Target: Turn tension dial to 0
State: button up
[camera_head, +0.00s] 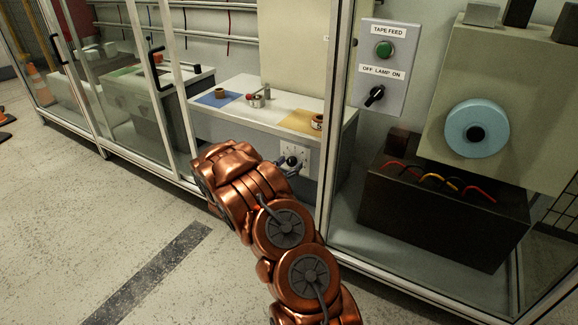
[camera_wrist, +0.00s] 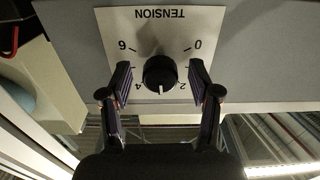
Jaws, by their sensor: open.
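The tension dial (camera_wrist: 160,72) is a round black knob on a white plate (camera_wrist: 150,25) marked TENSION, upside down in the wrist view. Its numbers run 6, 4, 2, 0, and its white pointer mark points down between 4 and 2. My gripper (camera_wrist: 161,69) is open, with one finger on each side of the dial and a visible gap to it on both sides. In the head view the dial (camera_head: 292,161) sits on the front of a grey bench, with my gripper (camera_head: 285,166) right at it, partly hidden by my wrist.
The bench top (camera_head: 272,95) carries a blue mat (camera_head: 217,99), a yellow mat (camera_head: 296,121) and small tape rolls. A frame post (camera_head: 334,110) stands right of the dial. A switch panel (camera_head: 385,65) and a dark box (camera_head: 440,215) are further right.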

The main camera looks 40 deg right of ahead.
jog(key=shift+c, duration=0.3)
jog(key=c, duration=1.1)
jog(key=shift+p, duration=0.45)
